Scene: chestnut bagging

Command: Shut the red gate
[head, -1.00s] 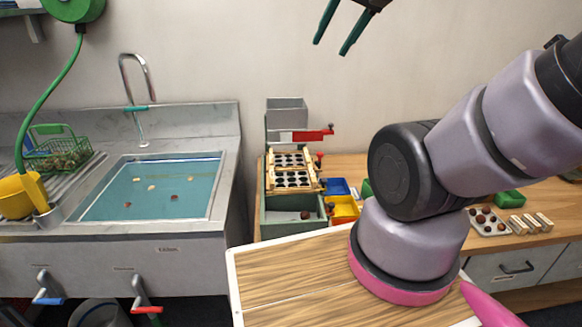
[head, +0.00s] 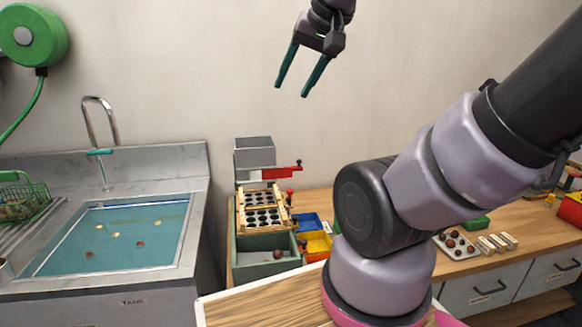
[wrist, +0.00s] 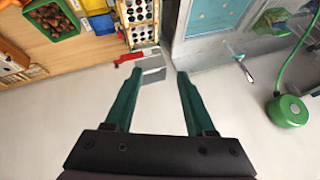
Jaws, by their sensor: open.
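The red gate (head: 282,172) is a flat red piece with an upright end. It sticks out to the right from below the grey hopper (head: 254,152) above the sorting stand. It also shows in the wrist view (wrist: 129,58), beside the grey hopper (wrist: 153,68). My gripper (head: 291,91) has two dark green fingers, spread apart and empty. It hangs in the air above the gate, in front of the wall, and touches nothing. In the wrist view the gate lies just beyond the left fingertip. How far the gate is pushed in is too small to tell.
A wooden frame with round holes (head: 263,206) sits below the hopper over a green-grey bin (head: 265,268). Blue (head: 309,222) and yellow (head: 317,243) bins stand to its right. The sink (head: 110,235) is on the left. The air around my gripper is clear.

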